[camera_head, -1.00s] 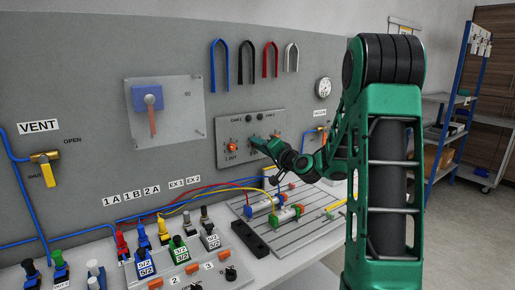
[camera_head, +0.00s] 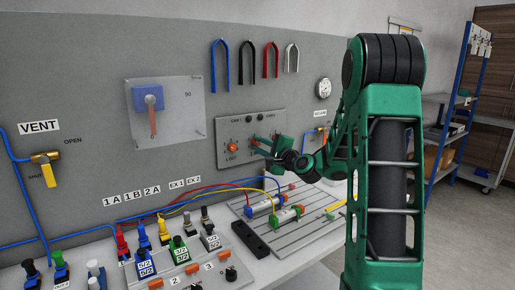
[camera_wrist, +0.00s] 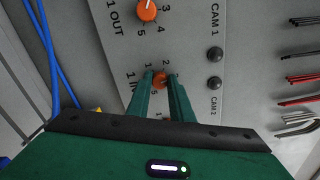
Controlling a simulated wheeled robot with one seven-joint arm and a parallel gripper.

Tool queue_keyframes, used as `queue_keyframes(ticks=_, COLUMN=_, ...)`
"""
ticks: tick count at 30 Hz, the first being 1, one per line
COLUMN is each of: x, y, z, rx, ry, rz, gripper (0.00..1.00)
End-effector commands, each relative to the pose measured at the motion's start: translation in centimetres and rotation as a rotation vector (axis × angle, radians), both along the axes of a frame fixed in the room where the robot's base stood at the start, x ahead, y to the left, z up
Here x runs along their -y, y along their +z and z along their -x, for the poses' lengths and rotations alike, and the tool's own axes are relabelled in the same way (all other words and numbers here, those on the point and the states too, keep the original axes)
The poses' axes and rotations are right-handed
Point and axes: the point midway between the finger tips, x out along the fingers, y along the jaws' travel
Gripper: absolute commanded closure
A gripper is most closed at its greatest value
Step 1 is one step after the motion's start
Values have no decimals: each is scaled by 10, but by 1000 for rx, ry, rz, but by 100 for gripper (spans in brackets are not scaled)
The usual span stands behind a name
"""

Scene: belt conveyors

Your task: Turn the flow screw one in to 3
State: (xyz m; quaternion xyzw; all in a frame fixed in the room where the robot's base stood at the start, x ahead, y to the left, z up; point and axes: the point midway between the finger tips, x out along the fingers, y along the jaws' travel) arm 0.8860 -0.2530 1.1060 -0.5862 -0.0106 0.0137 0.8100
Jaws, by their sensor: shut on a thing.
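The flow screw one in is an orange knob (camera_wrist: 161,80) beside the partly covered "1 IN" label on the grey panel (camera_head: 222,158). In the wrist view my gripper (camera_wrist: 161,78) has its two green fingers on either side of this knob and is shut on it. A 2 on its scale shows just above the knob; other scale numbers are partly hidden by the fingers. I cannot make out the knob's pointer. In the head view my gripper (camera_head: 258,142) reaches the panel from the right and mostly hides the knob.
The orange 1 OUT knob (camera_head: 232,149) is close to the left; it also shows in the wrist view (camera_wrist: 147,10). Two black CAM knobs (camera_wrist: 215,54) sit nearby. Blue tubes (camera_wrist: 42,65) run past the panel. A bench with valves and cylinders (camera_head: 288,215) stands below.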

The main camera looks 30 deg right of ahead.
Motion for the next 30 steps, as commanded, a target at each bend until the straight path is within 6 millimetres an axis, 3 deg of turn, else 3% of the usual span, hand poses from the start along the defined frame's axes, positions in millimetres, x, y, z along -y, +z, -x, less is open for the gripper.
queue_keyframes(ticks=12, x=2, y=-4, z=1, rx=-15, ry=-4, rz=-183, gripper=100)
queue_keyframes(ticks=28, x=3, y=-5, z=2, rx=-19, ry=-6, rz=-206, gripper=100)
queue_keyframes(ticks=29, x=3, y=-5, z=2, rx=-19, ry=-6, rz=-206, gripper=78)
queue_keyframes(ticks=30, x=2, y=-5, z=1, rx=-18, ry=-5, rz=-206, gripper=68)
